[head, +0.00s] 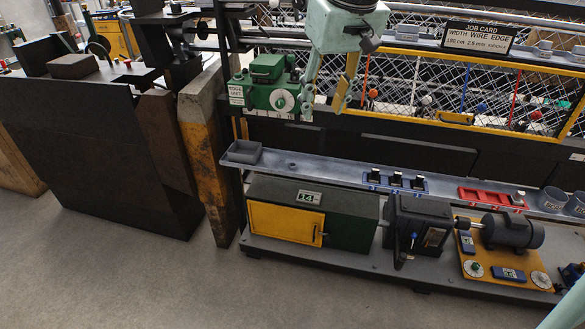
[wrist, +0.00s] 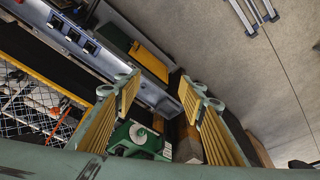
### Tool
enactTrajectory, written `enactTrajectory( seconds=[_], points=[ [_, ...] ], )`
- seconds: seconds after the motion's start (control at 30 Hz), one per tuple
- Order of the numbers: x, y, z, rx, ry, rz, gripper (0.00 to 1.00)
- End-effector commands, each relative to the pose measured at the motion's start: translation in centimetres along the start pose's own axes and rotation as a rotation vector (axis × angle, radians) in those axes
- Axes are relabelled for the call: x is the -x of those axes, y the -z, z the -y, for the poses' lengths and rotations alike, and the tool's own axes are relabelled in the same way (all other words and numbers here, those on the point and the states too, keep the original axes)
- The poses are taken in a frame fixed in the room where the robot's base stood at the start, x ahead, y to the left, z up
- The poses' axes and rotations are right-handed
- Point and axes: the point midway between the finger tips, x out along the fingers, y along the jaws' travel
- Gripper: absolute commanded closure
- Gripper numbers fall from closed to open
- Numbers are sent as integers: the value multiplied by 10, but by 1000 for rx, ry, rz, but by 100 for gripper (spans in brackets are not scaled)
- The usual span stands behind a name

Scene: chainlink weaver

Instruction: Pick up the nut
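My gripper (head: 328,100) hangs in front of the wire mesh, just right of the green edge unit (head: 268,88). In the wrist view, my gripper (wrist: 163,92) has its two yellow-padded fingers wide apart with nothing between them. I cannot clearly make out the nut. A small grey piece (head: 291,165) lies on the long grey shelf (head: 330,172), below and left of my gripper; it is too small to tell whether it is the nut.
The shelf carries a grey bin (head: 243,152), a blue holder (head: 395,181) with black blocks, a red tray (head: 491,197) and grey cups (head: 553,199). Below stand a green cabinet with a yellow door (head: 286,224) and a motor (head: 511,232). A yellow-black post (head: 208,150) is at left.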

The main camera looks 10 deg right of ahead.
Motion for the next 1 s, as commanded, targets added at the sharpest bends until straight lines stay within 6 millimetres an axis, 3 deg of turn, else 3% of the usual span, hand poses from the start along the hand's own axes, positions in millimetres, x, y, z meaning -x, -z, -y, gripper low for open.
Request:
enactTrajectory(
  seconds=[0.5, 1.0],
  points=[
    [-84, 81, -20, 42, 14, 11, 63],
    [-180, 145, -39, 82, 27, 20, 63]
  ],
)
